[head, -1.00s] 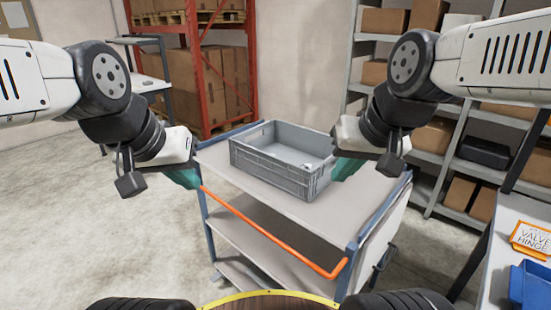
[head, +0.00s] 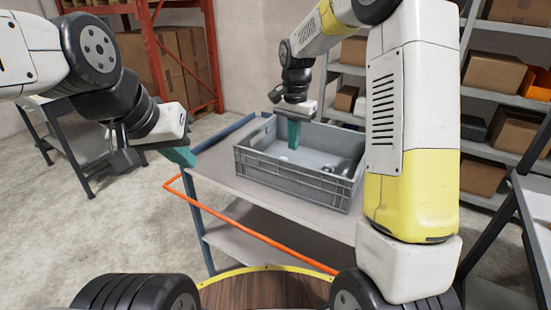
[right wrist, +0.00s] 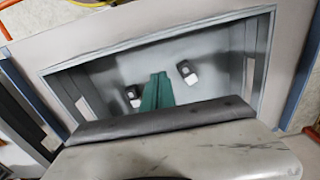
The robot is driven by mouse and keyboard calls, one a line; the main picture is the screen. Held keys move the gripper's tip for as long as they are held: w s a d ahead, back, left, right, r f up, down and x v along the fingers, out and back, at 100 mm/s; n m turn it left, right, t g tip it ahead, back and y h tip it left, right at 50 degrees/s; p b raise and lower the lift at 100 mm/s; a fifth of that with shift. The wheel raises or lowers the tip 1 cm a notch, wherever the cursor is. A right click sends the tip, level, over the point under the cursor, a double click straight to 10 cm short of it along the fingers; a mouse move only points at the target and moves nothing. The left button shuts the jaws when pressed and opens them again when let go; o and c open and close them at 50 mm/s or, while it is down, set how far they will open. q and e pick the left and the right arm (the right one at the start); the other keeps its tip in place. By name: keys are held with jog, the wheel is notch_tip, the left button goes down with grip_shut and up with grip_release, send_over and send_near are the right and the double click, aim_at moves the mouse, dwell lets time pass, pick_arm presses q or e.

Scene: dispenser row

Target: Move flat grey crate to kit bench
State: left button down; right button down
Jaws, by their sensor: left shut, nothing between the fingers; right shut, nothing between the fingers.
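The grey crate (head: 285,180) stands on the top shelf of a cart (head: 225,180). It also shows in the right wrist view (right wrist: 100,60). Small grey-and-white items (right wrist: 188,72) lie inside it. My right gripper (head: 293,135) points down over the crate's inside with its teal fingers shut and empty. The fingers also show in the right wrist view (right wrist: 157,92); I cannot tell if they touch anything. My left gripper (head: 181,156) is shut and empty, left of the crate and apart from it, near the cart's left edge.
The cart has an orange handle rail (head: 250,235) on the near side. A bench edge (head: 537,190) shows at the right; I cannot tell if it is the kit bench. Shelves with boxes (head: 487,125) stand behind. Another table (head: 75,140) is at the left, with open floor before it.

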aim_at(285, 175)
jog(key=f, duration=0.9)
jog(key=shift+w+a+f, duration=0.15)
jog(key=shift+w+f, duration=0.05)
jog(key=shift+f, duration=0.15)
jog(key=shift+s+a+f, duration=0.15)
jog(key=shift+s+a, duration=0.3)
jog(key=shift+s, duration=0.2)
jog(key=shift+s+a+f, duration=0.15)
jog(key=shift+s+a, duration=0.25)
jog(key=shift+s, duration=0.2)
jog(key=shift+s+a, duration=0.25)
jog(key=shift+s, duration=0.2)
jog(key=s+a, duration=0.8)
jog(key=s, duration=0.4)
